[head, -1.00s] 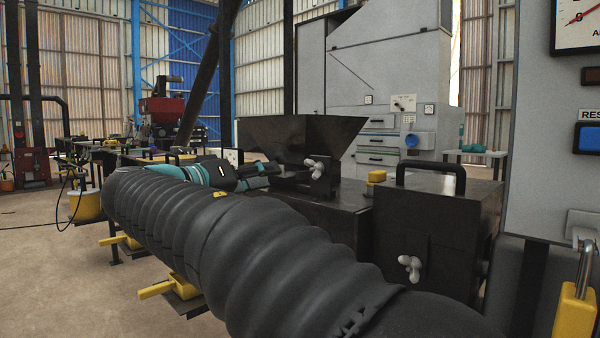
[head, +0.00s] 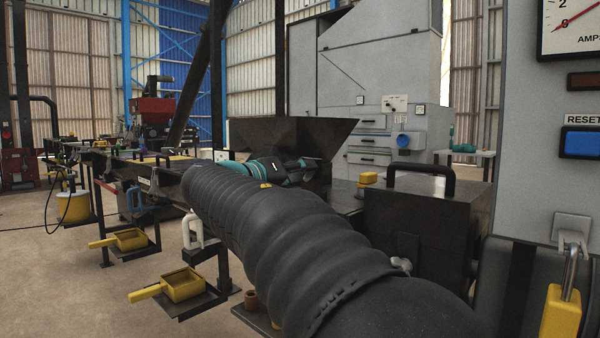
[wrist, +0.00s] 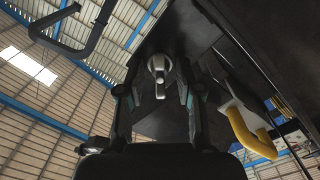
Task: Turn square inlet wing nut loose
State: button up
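A pale grey wing nut (wrist: 159,68) is in the upper middle of the wrist view, against a dark plate. My gripper (wrist: 155,93) has its two dark fingers apart, one on each side of the nut. Gaps seem to show between nut and fingers, so I see no hold on it. In the head view my gripper (head: 314,164) is at the front of the black square-topped hopper (head: 270,132). There the nut is hidden behind or inside the gripper.
A black box (head: 425,215) with a bar handle (head: 422,175) stands right of my arm, a second wing nut (head: 401,265) partly hidden on its front. A yellow block (head: 368,178) sits behind it. A grey control panel (head: 560,100) is close at right.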

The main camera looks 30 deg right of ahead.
grip_shut()
jog(key=n+p, duration=0.1)
jog(key=n, duration=0.3)
jog(key=shift+n, duration=0.3)
jog(key=n+p, duration=0.1)
jog(key=n, duration=0.2)
jog(key=shift+r+n+p, duration=0.15)
jog(key=shift+n+p, duration=0.15)
jog(key=shift+p, duration=0.1)
jog(key=n+p, duration=0.4)
jog(key=n, duration=0.2)
jog(key=n+p, duration=0.2)
jog(key=n, duration=0.3)
jog(key=shift+n, duration=0.4)
